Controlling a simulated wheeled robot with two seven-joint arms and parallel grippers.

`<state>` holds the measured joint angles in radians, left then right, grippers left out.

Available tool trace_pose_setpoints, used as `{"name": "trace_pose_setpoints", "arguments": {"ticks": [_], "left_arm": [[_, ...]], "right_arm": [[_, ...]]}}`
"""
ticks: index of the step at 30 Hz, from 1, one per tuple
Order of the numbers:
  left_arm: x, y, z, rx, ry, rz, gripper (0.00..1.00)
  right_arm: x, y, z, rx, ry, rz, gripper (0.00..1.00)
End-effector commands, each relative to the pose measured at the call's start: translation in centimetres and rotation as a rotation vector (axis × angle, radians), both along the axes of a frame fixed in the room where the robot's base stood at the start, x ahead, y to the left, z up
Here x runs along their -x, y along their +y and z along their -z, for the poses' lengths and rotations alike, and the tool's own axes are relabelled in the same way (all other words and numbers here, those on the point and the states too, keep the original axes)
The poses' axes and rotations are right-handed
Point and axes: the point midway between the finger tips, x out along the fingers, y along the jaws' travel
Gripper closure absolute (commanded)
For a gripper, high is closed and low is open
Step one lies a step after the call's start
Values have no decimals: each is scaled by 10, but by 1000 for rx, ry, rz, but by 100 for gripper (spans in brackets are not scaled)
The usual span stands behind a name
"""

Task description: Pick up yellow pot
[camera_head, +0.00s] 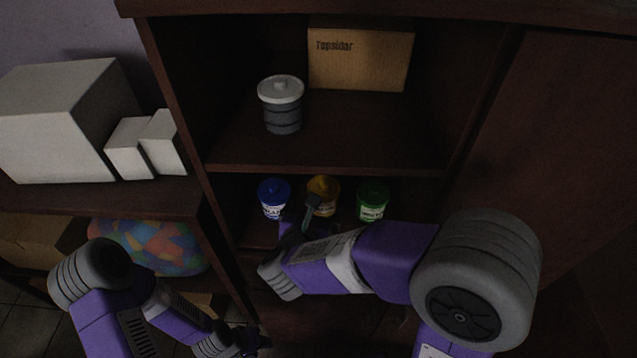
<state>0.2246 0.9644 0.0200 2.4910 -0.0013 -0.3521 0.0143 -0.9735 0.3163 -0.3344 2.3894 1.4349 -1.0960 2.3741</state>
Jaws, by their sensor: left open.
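The yellow pot (323,190) stands on the lower shelf of the dark cabinet, between a blue pot (274,195) and a green pot (372,201). Its lower front is partly covered by my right gripper (308,215), which is in front of it. The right fingers are small and dark, so whether they are apart or touching the pot cannot be told. My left gripper (258,341) is open, low in front of the cabinet, well below and left of the pots.
A grey lidded can (282,105) and a cardboard box (360,60) stand on the shelf above. The shelf edge (330,171) runs just above the pots. White boxes (60,120) and a colourful round object (150,245) are at left. A cabinet door (560,130) is at right.

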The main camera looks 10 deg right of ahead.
Motion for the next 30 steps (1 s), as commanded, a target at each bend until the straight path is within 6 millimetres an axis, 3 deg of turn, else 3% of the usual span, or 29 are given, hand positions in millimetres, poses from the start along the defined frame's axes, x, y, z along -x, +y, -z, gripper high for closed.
{"name": "trace_pose_setpoints", "arguments": {"ticks": [15, 23, 30], "left_arm": [[0, 0, 16, 0, 0, 0, 57], [0, 0, 16, 0, 0, 0, 57], [0, 0, 16, 0, 0, 0, 57]], "right_arm": [[-51, -29, 31, 2, 1, 1, 0], [-53, -30, 31, 0, 1, 0, 0], [-53, -30, 31, 0, 1, 0, 35]]}}
